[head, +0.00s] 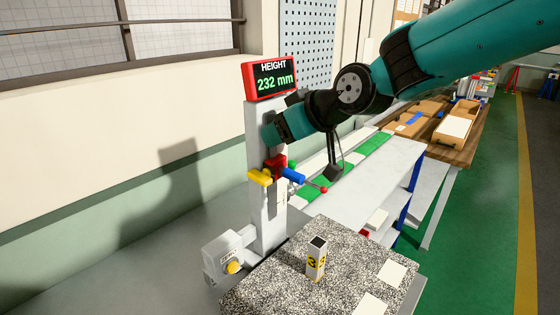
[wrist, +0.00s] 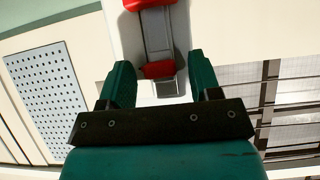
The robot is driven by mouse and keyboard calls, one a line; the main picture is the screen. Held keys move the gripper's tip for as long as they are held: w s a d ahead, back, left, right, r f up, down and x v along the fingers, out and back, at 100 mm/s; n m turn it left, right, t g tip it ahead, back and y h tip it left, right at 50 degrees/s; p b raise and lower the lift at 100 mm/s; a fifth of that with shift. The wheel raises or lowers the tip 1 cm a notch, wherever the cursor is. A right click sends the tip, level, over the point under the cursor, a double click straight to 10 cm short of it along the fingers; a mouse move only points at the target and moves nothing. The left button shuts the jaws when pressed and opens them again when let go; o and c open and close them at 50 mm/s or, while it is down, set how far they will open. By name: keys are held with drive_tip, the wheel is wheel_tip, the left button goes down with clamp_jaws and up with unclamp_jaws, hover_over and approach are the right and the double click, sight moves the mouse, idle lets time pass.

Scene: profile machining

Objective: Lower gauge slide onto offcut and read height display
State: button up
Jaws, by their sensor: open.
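The height gauge's grey column (head: 266,212) carries a red-framed display (head: 270,79) reading "HEIGHT 232 mm". The gauge slide (head: 279,174), with yellow, red and blue parts and a thin red-tipped arm, sits partway up the column. The offcut (head: 316,260), a short upright silver block with a yellow band marked in black, stands on the speckled plate (head: 258,287), well below the slide. My gripper (head: 270,131) is at the column between display and slide; its fingertips are unclear there. In the wrist view its teal fingers (wrist: 160,66) are apart, with red parts and a grey strip beyond.
A grey box with a yellow button (head: 232,267) stands left of the plate. Pale pads (head: 391,272) lie on the plate's right side. A white bench (head: 375,175) and a wooden table with boxes (head: 455,130) stand behind. Green floor (head: 495,220) is clear at right.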

sight(290, 170)
clamp_jaws()
drive_tip(key=shift+f+b, duration=1.55)
drive_tip(key=shift+b, duration=0.05)
drive_tip(key=shift+f+b, duration=1.5)
drive_tip(key=shift+f, duration=0.1)
drive_tip(key=shift+f+b, duration=1.4)
drive_tip(key=shift+b, duration=0.1)
